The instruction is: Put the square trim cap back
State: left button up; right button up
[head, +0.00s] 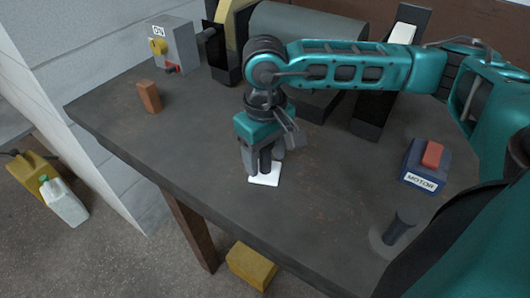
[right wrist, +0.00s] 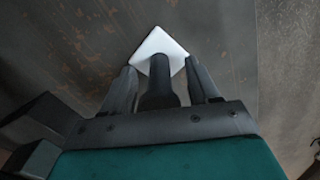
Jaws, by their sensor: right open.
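The square trim cap (head: 262,181) appears to be the white square plate lying on the dark bench top, near its front edge. A dark upright post stands at the plate and looks like its handle. My right gripper (head: 264,166) is open and points down over the plate. In the right wrist view, the post (right wrist: 158,88) stands between the two spread fingers, and the white plate (right wrist: 160,43) shows beyond it. I cannot tell whether either finger touches the post. My left gripper is out of view. The place where the cap belongs is not clear.
A grey switch box (head: 178,45) and a brown block (head: 149,97) are at the back left of the bench. A blue MOTOR box with a red switch (head: 431,154) and a dark post on a grey disc (head: 398,226) are at right. The bench front is mostly clear.

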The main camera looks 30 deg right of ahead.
notch_tip(320, 180, up, 12)
jog(key=shift+r, duration=0.15)
dwell(0.5)
dwell(0.4)
